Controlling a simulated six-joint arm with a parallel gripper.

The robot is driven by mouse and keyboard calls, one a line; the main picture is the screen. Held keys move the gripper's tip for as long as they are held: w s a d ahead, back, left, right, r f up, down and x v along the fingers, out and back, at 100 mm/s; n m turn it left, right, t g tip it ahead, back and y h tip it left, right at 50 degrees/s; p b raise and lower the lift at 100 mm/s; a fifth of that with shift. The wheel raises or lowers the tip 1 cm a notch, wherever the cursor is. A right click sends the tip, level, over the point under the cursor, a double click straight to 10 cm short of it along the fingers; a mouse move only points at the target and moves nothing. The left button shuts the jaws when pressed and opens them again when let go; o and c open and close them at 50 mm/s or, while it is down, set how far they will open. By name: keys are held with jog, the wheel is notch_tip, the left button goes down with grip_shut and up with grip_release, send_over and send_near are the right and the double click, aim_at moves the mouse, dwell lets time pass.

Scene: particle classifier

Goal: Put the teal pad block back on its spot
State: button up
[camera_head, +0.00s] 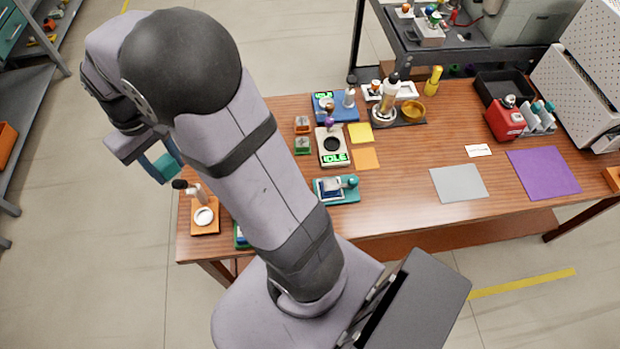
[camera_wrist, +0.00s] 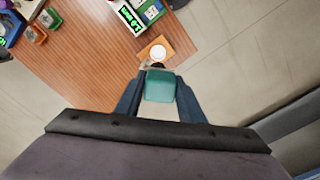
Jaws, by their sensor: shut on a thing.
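The teal pad block (camera_wrist: 160,86) is between the two fingers of my gripper (camera_wrist: 159,80) in the wrist view. It also shows in the head view (camera_head: 166,166), where my gripper (camera_head: 152,164) holds it in the air beyond the table's left edge. An orange tray (camera_head: 206,228) with a white round disc stands at the table's left front corner, near the block; the same tray shows just past the block in the wrist view (camera_wrist: 177,42). I cannot tell which place is the block's spot.
A dark-topped upright item (camera_head: 183,185) stands by the orange tray. A teal tray (camera_head: 349,195), a white scale (camera_head: 333,158) reading IDLE and a blue device (camera_head: 322,114) stand mid-table. My arm hides part of the table's left side. A grey mat (camera_head: 459,183) and purple mat (camera_head: 543,173) lie bare at right.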

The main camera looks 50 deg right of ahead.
jog(key=shift+s+d+f+m+b, duration=1.85)
jog(key=shift+d+f, duration=1.15)
jog(key=shift+d, duration=1.65)
jog(key=shift+s+d+f+m+b, duration=1.3)
jog(key=shift+d+f+b, duration=1.45)
jog(key=shift+d, duration=1.9)
jog(key=shift+s+d+f+m+b, duration=1.25)
jog(key=shift+s+d+f+b, duration=0.6)
jog(key=shift+d+f, duration=2.1)
jog(key=shift+d+f+p, duration=0.2)
jog(key=shift+f, duration=1.25)
jog(key=shift+d+f+p, duration=0.2)
jog(key=shift+d+f, duration=0.05)
jog(key=shift+f, duration=1.15)
jog(key=shift+d+f+p, duration=0.2)
jog(key=shift+f, duration=1.25)
jog(key=shift+f, duration=0.1)
jog(key=shift+f, duration=0.1)
jog(key=o, duration=1)
